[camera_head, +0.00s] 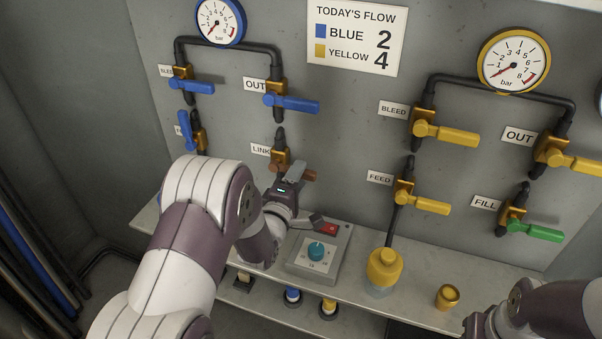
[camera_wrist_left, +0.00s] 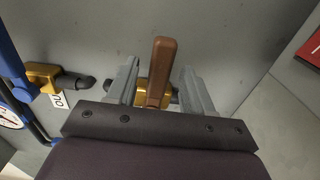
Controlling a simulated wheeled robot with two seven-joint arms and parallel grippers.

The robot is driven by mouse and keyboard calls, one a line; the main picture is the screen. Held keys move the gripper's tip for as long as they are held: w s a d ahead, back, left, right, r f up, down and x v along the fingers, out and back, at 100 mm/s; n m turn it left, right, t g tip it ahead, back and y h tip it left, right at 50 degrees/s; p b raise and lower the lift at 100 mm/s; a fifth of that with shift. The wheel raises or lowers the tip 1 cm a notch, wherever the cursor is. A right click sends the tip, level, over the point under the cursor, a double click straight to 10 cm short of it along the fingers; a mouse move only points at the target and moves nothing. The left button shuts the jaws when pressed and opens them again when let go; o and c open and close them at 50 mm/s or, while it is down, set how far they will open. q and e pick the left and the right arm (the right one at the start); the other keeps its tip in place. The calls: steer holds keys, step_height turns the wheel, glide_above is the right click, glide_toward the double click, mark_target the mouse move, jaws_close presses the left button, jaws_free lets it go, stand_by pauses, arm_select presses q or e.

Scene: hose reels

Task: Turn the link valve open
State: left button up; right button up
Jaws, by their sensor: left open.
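The link valve has a brass body (camera_head: 281,157) on a dark pipe beside the LINK label (camera_head: 261,150). Its brown handle (camera_head: 310,175) lies sideways, across the pipe, partly hidden by my left gripper in the head view. My left gripper (camera_head: 291,181) is open at the handle. In the left wrist view the brown handle (camera_wrist_left: 160,70) stands between the two grey fingers of the left gripper (camera_wrist_left: 160,92), with a gap on each side. The brass body (camera_wrist_left: 142,92) shows behind it. My right gripper is out of the frame; only part of its arm shows at lower right.
Blue-handled valves (camera_head: 290,103) are above and left of the link valve. Yellow-handled valves (camera_head: 445,133) and a green fill handle (camera_head: 535,231) are to the right. A control box (camera_head: 318,252) with a teal knob and red switch sits just below my left gripper on the shelf.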

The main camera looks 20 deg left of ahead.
arm_select(q)
steer(key=shift+w, duration=1.2)
steer(key=shift+c, duration=0.3)
